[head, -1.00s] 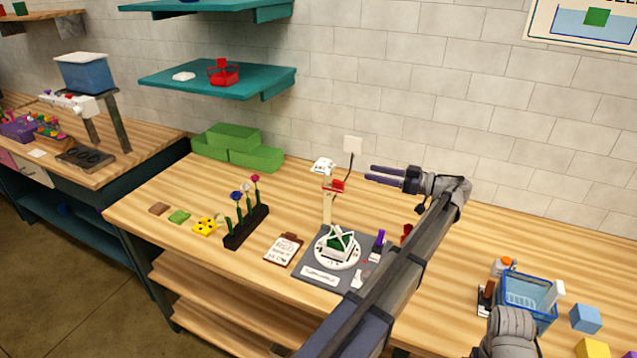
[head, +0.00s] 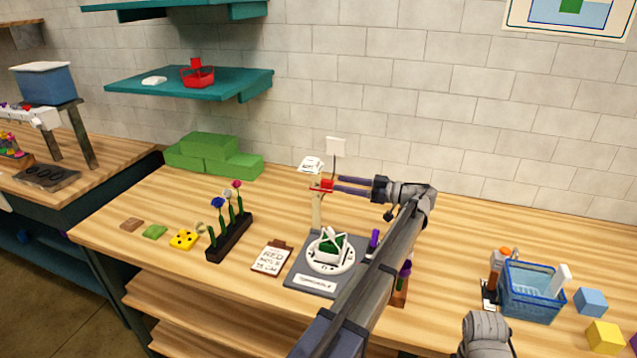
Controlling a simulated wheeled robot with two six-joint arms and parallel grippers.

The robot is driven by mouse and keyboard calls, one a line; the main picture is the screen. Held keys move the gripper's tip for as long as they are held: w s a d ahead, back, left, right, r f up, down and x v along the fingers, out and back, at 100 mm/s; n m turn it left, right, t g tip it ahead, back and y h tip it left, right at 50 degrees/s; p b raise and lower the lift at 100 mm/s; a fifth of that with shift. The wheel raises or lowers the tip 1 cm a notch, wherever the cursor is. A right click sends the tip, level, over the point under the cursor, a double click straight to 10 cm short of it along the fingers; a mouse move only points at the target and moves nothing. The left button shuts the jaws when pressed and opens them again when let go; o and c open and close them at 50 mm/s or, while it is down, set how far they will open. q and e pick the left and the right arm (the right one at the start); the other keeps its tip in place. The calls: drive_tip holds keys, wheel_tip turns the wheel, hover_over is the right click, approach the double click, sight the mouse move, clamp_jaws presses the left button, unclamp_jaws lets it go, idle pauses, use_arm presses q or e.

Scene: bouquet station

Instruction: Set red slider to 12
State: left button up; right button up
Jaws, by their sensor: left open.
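The red slider (head: 327,184) sits near the top of an upright pale wooden post (head: 317,212) behind the turntable mat. My left gripper (head: 337,184) reaches in level with the slider, its two fingers pointing left. It is open, and its fingertips are at the slider's right end. I cannot tell whether they touch it or reach around it. Any scale marks on the post are too small to read. A clipboard card (head: 271,258) with handwriting starting "RED" lies in front of the post, to the left. My right gripper is not in view.
A grey mat (head: 312,283) holds a round white turntable with a green-and-white item. A dark flower rack (head: 230,238) stands left. Green blocks (head: 213,158) and a white card on a stalk (head: 336,147) are behind. A blue basket (head: 530,292) stands right.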

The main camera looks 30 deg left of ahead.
use_arm(q)
drive_tip(key=x, duration=0.7)
drive_tip(key=shift+a, duration=0.3)
drive_tip(key=shift+s, duration=0.1)
clamp_jaws()
idle(1.1)
